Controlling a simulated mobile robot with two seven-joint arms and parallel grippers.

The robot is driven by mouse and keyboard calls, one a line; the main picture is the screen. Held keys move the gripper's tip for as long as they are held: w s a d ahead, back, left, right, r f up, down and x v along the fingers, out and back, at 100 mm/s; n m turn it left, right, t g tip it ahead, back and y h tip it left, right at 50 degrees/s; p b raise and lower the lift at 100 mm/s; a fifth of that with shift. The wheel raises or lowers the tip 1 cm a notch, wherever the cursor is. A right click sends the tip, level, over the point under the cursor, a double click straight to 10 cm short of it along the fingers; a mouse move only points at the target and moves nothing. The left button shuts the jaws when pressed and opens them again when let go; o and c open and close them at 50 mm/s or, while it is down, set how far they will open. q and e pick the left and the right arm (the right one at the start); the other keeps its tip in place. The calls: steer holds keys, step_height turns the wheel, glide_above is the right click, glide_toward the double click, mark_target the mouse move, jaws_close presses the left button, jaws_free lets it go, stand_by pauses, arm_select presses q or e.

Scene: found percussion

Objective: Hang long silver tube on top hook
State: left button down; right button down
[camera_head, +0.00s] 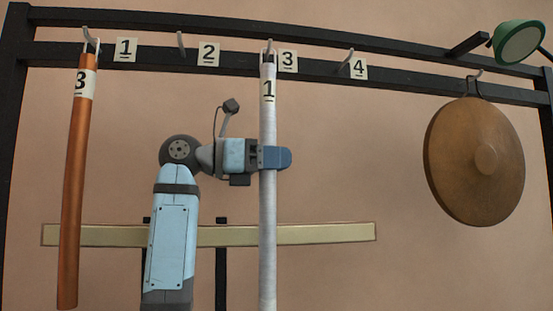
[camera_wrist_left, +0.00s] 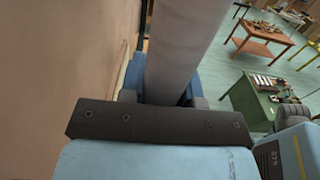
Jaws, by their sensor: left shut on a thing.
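The long silver tube (camera_head: 267,220), labelled 1, stands upright in the middle of the head view. Its top is at the hook (camera_head: 269,46) marked 3; I cannot tell whether its loop rests on that hook. My left gripper (camera_head: 274,158) is shut on the tube below its label. The tube also fills the middle of the left wrist view (camera_wrist_left: 185,45), between the fingers. Hooks 1 (camera_head: 88,42), 2 (camera_head: 181,42) and 4 (camera_head: 347,62) are on the same rack. The tube's lower end is out of view. My right gripper is not in view.
A copper tube (camera_head: 73,190) labelled 3 hangs at hook 1. A bronze gong (camera_head: 474,162) hangs at the right. Hooks 2 and 4 are bare. A pale horizontal bar (camera_head: 330,233) lies behind the silver tube. Tables (camera_wrist_left: 262,42) show in the left wrist view.

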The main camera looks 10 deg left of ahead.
arm_select(q)
steer(key=c, duration=0.8)
jaws_free()
steer(key=shift+o, duration=0.2)
steer(key=b+v, duration=0.3)
steer(key=v, duration=0.9)
